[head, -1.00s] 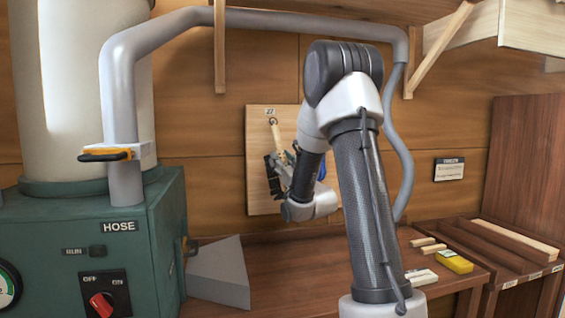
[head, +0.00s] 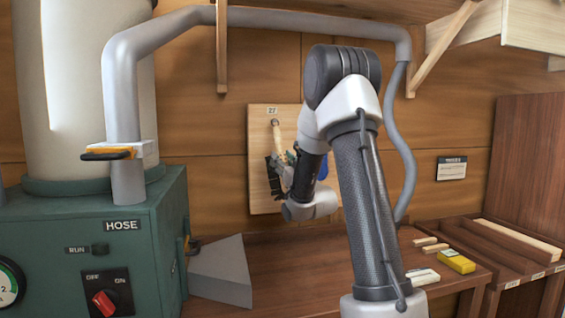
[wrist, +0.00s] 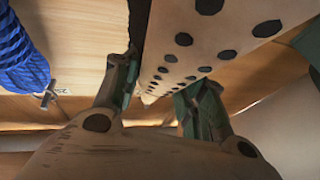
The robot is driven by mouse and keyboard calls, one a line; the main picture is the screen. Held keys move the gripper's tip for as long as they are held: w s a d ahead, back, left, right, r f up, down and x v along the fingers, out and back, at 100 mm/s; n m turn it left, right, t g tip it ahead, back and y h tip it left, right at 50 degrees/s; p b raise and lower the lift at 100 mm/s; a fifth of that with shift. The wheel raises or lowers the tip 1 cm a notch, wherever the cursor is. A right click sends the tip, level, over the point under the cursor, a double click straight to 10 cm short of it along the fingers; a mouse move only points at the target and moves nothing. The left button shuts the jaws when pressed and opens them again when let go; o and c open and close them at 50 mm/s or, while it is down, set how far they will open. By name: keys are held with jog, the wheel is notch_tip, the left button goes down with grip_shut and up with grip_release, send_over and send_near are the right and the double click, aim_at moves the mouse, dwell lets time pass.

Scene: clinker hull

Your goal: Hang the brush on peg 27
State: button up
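The brush (head: 279,137) is at the peg board, its pale handle upright and slightly tilted, its dark bristles (head: 272,177) lower down. The handle's top is at peg 27 (head: 273,121), under the number label. I cannot tell whether its loop is around the peg. My gripper (head: 287,168) is at the brush's lower part, partly hidden by my wrist. In the wrist view the fingers of my gripper (wrist: 157,97) lie against both sides of a pale, black-dotted body, the brush (wrist: 190,50), with a dark strip on its left. The gripper looks shut on it.
A pale board (head: 262,195) backs the peg. Something blue hangs right of the brush, seen as a blue coil (wrist: 25,50) beside another peg (wrist: 47,97) in the wrist view. A green machine (head: 150,240) stands left. A grey wedge (head: 220,272) and a yellow block (head: 456,262) lie on the bench.

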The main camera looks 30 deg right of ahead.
jog(key=shift+o, duration=1.3)
jog(key=shift+f, duration=0.1)
